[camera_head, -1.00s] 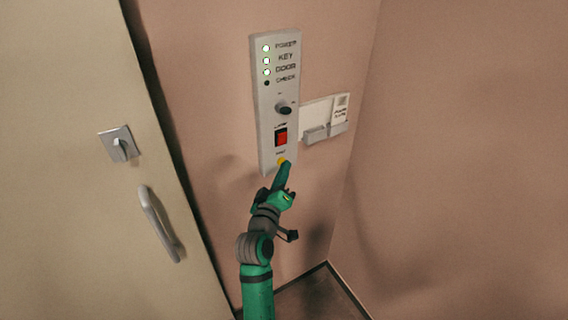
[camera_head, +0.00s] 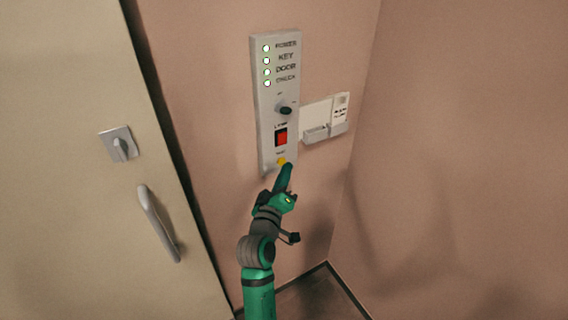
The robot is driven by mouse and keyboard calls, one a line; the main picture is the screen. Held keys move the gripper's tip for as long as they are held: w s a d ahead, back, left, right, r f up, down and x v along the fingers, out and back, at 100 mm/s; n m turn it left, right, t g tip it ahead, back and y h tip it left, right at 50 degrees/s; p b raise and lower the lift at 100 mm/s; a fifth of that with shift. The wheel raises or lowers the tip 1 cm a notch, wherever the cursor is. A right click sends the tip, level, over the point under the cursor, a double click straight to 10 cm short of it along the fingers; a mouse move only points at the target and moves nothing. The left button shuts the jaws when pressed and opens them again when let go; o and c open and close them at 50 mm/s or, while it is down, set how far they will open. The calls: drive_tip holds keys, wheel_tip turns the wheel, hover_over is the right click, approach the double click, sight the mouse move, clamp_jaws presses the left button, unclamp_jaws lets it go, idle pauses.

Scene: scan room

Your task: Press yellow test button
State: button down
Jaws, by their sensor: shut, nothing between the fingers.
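The yellow test button (camera_head: 281,161) sits near the bottom of a grey wall panel (camera_head: 265,110). My gripper (camera_head: 288,168) is shut, with its tip just below and right of the button. I cannot tell whether the tip touches the button or is slightly off it. The panel has lights labelled POWER, KEY, DOOR and CHECK, and all of them are lit, including the CHECK light (camera_head: 267,83). A dark key knob (camera_head: 285,110) and a red rocker switch (camera_head: 281,138) are above the button.
A pale door (camera_head: 80,220) with a lock plate (camera_head: 120,144) and a handle (camera_head: 158,225) is at left. A small wall holder (camera_head: 322,132) with a card (camera_head: 340,108) is right of the panel. The wall below the panel is bare.

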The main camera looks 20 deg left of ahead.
drive_tip(key=s+d, duration=0.3)
drive_tip(key=d, duration=0.1)
drive_tip(key=shift+s+d, duration=0.35)
drive_tip(key=shift+d, duration=0.05)
idle(0.8)
drive_tip(key=s+d+f+m+g, duration=0.1)
drive_tip(key=s+d+f+m, duration=0.1)
drive_tip(key=s+d+f, duration=0.55)
drive_tip(key=s+d+f+m+g, duration=0.1)
drive_tip(key=s+d+f, duration=0.3)
drive_tip(key=s+f, duration=0.6)
drive_tip(key=s+d+m+h, duration=0.1)
drive_tip(key=s+d+m, duration=0.2)
drive_tip(key=s, duration=0.9)
drive_tip(key=s+d+m+g+h, duration=0.1)
drive_tip(key=s+d+m, duration=0.2)
drive_tip(key=s, duration=0.9)
drive_tip(key=shift+s+d+m, duration=0.4)
drive_tip(key=shift+m, duration=0.6)
